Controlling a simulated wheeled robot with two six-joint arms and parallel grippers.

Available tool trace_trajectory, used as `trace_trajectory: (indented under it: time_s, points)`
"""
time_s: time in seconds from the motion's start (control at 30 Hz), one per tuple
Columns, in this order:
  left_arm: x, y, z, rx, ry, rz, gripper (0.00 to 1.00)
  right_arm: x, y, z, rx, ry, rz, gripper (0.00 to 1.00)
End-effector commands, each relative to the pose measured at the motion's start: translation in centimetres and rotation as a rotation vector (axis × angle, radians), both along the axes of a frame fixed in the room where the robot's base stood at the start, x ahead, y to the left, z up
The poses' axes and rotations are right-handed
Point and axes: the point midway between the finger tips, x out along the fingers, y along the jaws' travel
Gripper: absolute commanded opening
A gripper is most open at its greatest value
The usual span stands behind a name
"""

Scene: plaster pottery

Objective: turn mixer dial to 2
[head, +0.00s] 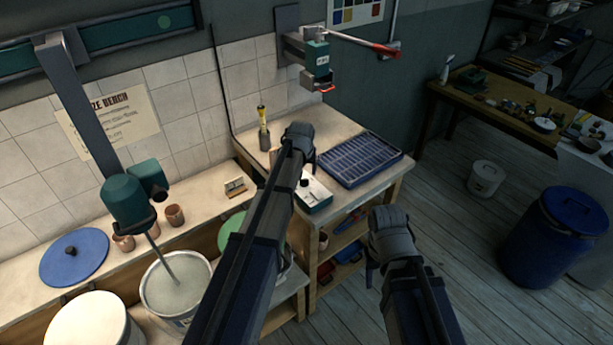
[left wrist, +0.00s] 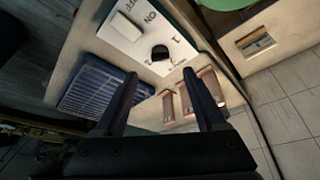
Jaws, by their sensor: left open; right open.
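The mixer control box (head: 316,194) has a white top and stands on the bench, partly hidden behind my left arm in the head view. I cannot read the dial's setting. My left gripper (head: 298,137) is open; in the left wrist view its fingers (left wrist: 160,75) point toward the panel, with the dial just beyond and between the tips, apparently untouched. My right gripper (head: 387,232) is open and empty, away from the box.
A blue gridded tray (head: 360,159) lies right of the box. The mixer's teal motor (head: 125,197) hangs at left, its shaft in a bucket (head: 175,284). A yellow-handled tool (head: 263,127) stands at the back. A blue barrel (head: 553,238) stands at right.

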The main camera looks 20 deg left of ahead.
Motion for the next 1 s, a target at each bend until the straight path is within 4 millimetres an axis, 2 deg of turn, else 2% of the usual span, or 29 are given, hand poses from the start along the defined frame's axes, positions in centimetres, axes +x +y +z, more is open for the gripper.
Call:
trace_trajectory:
  time_s: [0.6, 1.0]
  points:
    - [2.6, 0.5, -6.7, 0.0, 0.001, -0.001, 0.72, 0.0, 0.0, -6.7, 0.0, 0.0, -0.002, 0.49]
    - [2.8, 0.6, -7.0, 0.0, 0.001, -0.001, 0.71, 0.0, 0.0, -7.0, 0.0, 0.0, -0.002, 0.49]
